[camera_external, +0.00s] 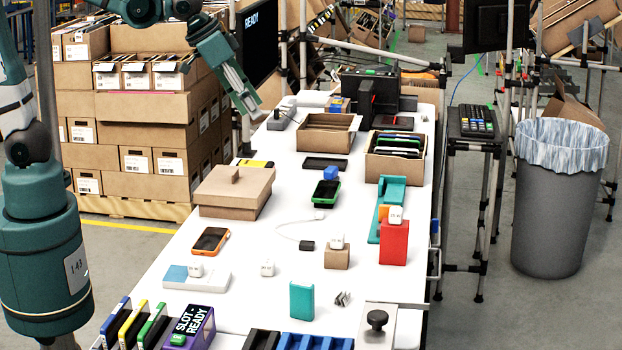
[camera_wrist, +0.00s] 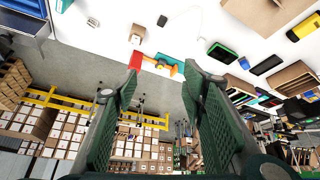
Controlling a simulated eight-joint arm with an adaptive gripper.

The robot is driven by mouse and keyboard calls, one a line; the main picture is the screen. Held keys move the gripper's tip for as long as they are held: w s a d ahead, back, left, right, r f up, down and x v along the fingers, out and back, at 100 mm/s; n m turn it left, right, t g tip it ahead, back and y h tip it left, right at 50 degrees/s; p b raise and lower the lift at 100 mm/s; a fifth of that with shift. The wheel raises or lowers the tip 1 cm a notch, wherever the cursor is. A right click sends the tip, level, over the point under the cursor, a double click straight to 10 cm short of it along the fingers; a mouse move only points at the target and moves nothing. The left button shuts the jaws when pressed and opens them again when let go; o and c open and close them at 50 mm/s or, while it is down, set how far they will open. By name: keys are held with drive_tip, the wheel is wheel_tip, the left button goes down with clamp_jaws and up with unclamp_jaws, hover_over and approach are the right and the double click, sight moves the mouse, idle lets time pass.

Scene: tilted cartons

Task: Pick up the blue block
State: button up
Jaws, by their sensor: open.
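A small blue block (camera_external: 330,173) sits on the white table, just behind a green-edged phone (camera_external: 325,193). In the wrist view the blue block (camera_wrist: 244,63) is small, right of the fingers and beside the green-edged device (camera_wrist: 222,52). My gripper (camera_external: 254,106) is high at the table's far left side, up and left of the block. In the wrist view my gripper (camera_wrist: 161,72) has its two dark green fingers spread apart, with nothing held between them.
A teal stand (camera_external: 388,205) and red box (camera_external: 394,243) are on the right.

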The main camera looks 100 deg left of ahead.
drive_tip(key=w+a+f+n+g, duration=0.1)
drive_tip(key=w+a+f, duration=0.1)
drive_tip(key=w+a, duration=0.3)
drive_tip(key=w+a+f+n, duration=0.2)
drive_tip(key=a, duration=0.5)
drive_tip(key=n+g+y+b, duration=0.1)
drive_tip(key=n+g+y, duration=0.1)
drive_tip(key=n+g, duration=0.35)
approach(330, 168)
drive_tip(key=f+n+t, duration=0.1)
drive_tip(key=s+f+n+t, duration=0.1)
drive_tip(key=shift+s+a+f, duration=0.15)
drive_tip(key=shift+a+f, duration=0.2)
drive_tip(key=shift+a, duration=0.05)
drive_tip(key=shift+f, duration=0.1)
drive_tip(key=shift+x, duration=1.2)
drive_tip(key=shift+f, duration=0.1)
